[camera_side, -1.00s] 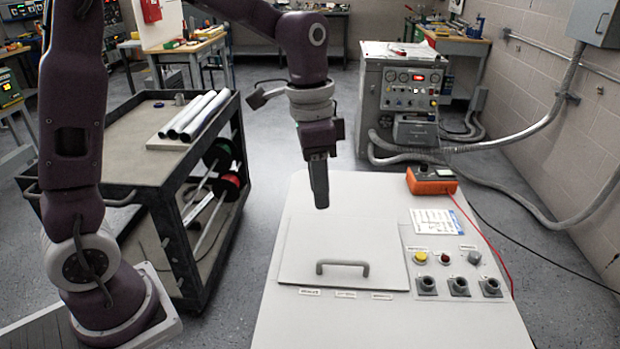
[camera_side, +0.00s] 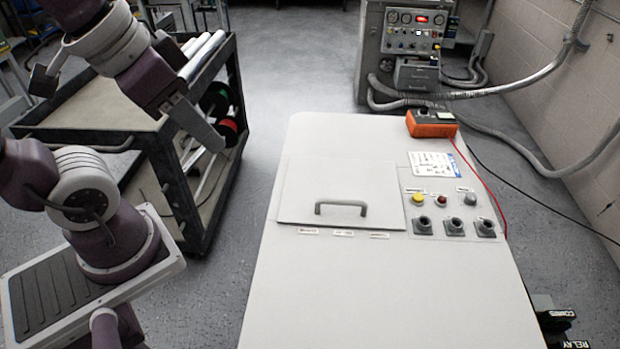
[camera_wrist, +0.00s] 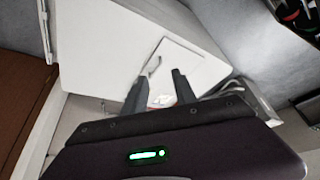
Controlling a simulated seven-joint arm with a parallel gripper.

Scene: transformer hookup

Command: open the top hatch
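The top hatch (camera_side: 300,185) is a flat white square lid, lying shut on the top of the white cabinet (camera_side: 330,290). Its grey arched handle (camera_side: 341,205) stands near the front edge. The hatch (camera_wrist: 182,58) and its handle (camera_wrist: 152,66) also show in the wrist view, beyond the fingertips. My gripper (camera_side: 215,142) is up and to the left of the hatch in the side view, apart from it, pointing down and to the right. In the wrist view my gripper (camera_wrist: 160,76) has its two dark fingers spread with nothing held between them.
Right of the hatch are buttons (camera_side: 442,198), dark sockets (camera_side: 453,226), a label sheet (camera_side: 432,165) and an orange meter (camera_side: 432,124) with a red lead. A dark cart (camera_side: 85,115) carrying pipes (camera_side: 203,55) stands left of the cabinet, close under my arm.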

